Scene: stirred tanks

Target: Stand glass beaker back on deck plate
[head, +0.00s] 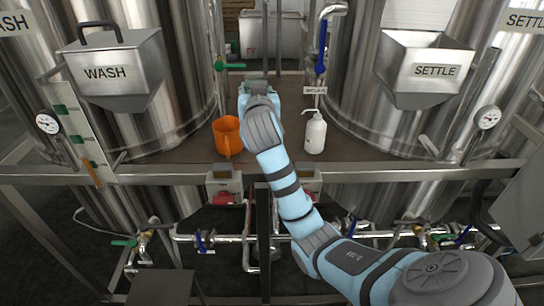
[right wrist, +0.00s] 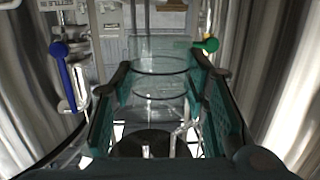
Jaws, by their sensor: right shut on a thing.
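The clear glass beaker (right wrist: 160,76) is between the green finger pads of my right gripper (right wrist: 165,82) in the right wrist view. The pads are shut on its sides. In the head view my right gripper (head: 253,88) reaches over the far middle of the brown deck plate (head: 185,160), between the two steel tanks. My gripper hides most or all of the beaker there. I cannot tell whether the beaker's base touches the plate. My left gripper is not in view.
An orange jug (head: 227,137) stands left of my right arm, and a white bottle (head: 315,133) stands right of it. The WASH tank (head: 150,125) and SETTLE tank (head: 385,120) flank the plate. A green-handled valve (head: 222,66) and a blue handle (head: 321,48) are near the gripper.

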